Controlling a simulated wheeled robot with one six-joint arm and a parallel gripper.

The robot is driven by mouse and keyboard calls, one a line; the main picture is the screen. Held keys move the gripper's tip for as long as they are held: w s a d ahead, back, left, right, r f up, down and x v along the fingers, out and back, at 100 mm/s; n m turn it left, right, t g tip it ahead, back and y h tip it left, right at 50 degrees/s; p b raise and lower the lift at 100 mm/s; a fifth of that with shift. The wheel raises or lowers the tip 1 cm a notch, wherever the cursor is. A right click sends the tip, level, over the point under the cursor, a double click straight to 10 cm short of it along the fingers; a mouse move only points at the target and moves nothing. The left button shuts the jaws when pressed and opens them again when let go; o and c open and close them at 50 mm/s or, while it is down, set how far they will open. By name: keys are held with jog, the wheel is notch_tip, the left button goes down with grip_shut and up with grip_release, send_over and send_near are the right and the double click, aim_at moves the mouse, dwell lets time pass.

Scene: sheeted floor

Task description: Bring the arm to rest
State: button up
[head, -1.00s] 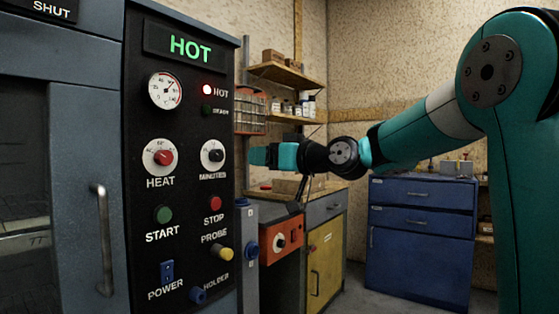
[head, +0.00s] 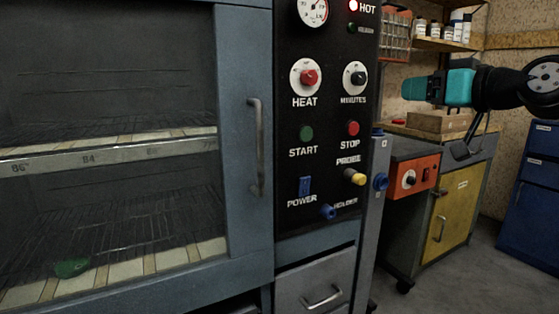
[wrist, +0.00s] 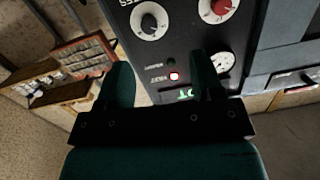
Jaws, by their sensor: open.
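My gripper (head: 406,89) is raised in the head view, to the right of the oven's control panel (head: 326,135), with its tip pointing left. A narrow gap shows between it and the panel's edge in that picture. In the wrist view my gripper (wrist: 163,78) has its two dark green fingers spread apart with nothing between them. The oven door (head: 245,150) is shut, and a green thing (head: 72,268) lies low inside behind the glass.
An orange box with a dial (head: 410,177) and a yellow cabinet (head: 448,222) stand below my gripper. A wooden box (head: 440,121) sits on the bench there. A blue drawer cabinet (head: 530,195) is at the far right. Open floor lies between the cabinets.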

jog(key=s+a+f+n+g, duration=0.2)
jog(key=s+a+f+g, duration=0.9)
jog(key=s+a+f, duration=0.55)
jog(key=s+f+n+g+h, duration=0.1)
jog(key=s+f+g+h, duration=0.25)
jog(key=s+f, duration=0.5)
notch_tip(320, 180, up, 28)
jog(key=s+p, duration=0.2)
jog(key=p, duration=2.4)
jog(key=shift+s+d+r+g+p, duration=0.2)
jog(key=shift+g+p, duration=0.1)
jog(key=shift+g, duration=0.15)
jog(key=shift+y, duration=0.25)
